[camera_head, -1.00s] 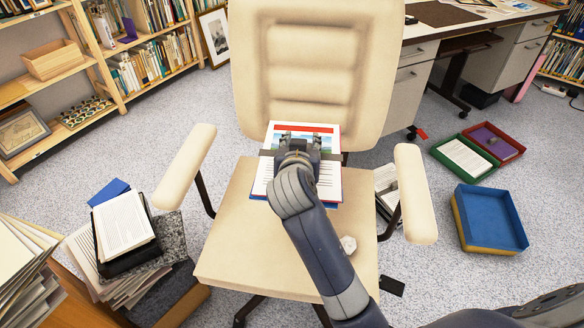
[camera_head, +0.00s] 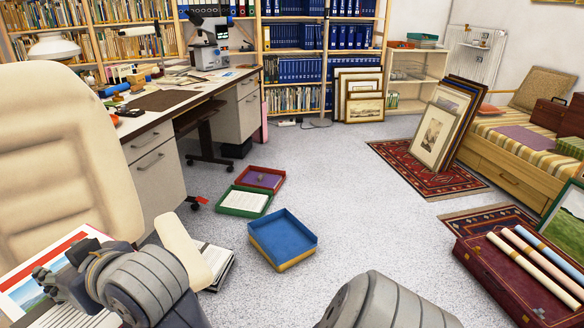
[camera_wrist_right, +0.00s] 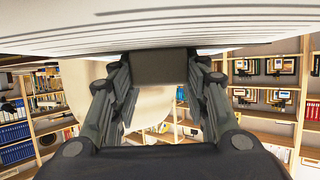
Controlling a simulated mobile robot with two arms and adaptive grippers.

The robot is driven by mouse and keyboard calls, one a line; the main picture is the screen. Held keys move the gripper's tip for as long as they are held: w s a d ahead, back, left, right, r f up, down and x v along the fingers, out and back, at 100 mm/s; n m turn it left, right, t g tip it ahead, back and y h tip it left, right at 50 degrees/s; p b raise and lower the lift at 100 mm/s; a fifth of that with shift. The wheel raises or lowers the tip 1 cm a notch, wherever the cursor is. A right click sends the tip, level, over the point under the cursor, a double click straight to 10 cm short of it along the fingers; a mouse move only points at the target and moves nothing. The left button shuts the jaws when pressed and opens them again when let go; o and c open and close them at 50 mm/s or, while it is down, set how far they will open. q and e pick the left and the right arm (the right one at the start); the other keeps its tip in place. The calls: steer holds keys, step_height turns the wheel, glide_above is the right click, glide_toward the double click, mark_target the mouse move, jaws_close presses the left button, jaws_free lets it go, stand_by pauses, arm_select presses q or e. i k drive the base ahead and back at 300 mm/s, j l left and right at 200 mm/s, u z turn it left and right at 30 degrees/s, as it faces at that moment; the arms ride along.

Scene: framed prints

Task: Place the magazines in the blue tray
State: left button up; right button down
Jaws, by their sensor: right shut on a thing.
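A magazine stack (camera_head: 38,286), its top cover red, white and blue-green, shows at the lower left of the head view, over the cream chair. My right gripper (camera_head: 70,270) is shut on its edge. In the right wrist view the layered pages (camera_wrist_right: 150,30) fill the top, against the gripper (camera_wrist_right: 163,68). How high the stack is above the seat, I cannot tell. The blue tray (camera_head: 283,232), with yellowish outer sides, lies empty on the floor in the middle, right of the chair and apart from the gripper. My left gripper is out of view.
The cream chair (camera_head: 60,150) has an armrest (camera_head: 184,252) between the gripper and the tray. Papers (camera_head: 216,262) lie on the floor beside it. Green (camera_head: 244,201) and red (camera_head: 262,178) trays lie behind the blue one. A desk (camera_head: 158,170) stands behind.

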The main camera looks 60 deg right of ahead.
mark_target(281, 238)
steer(key=k+z, duration=0.35)
steer(key=k+l+z, duration=0.3)
steer(key=k, duration=0.15)
steer(key=i+l+z, duration=0.55)
steer(key=i, duration=0.2)
steer(key=i+l, duration=0.2)
steer(key=i, duration=0.2)
steer(key=i+l, duration=0.2)
steer(key=i, duration=0.2)
steer(key=i+l, duration=0.2)
steer(key=i, duration=0.2)
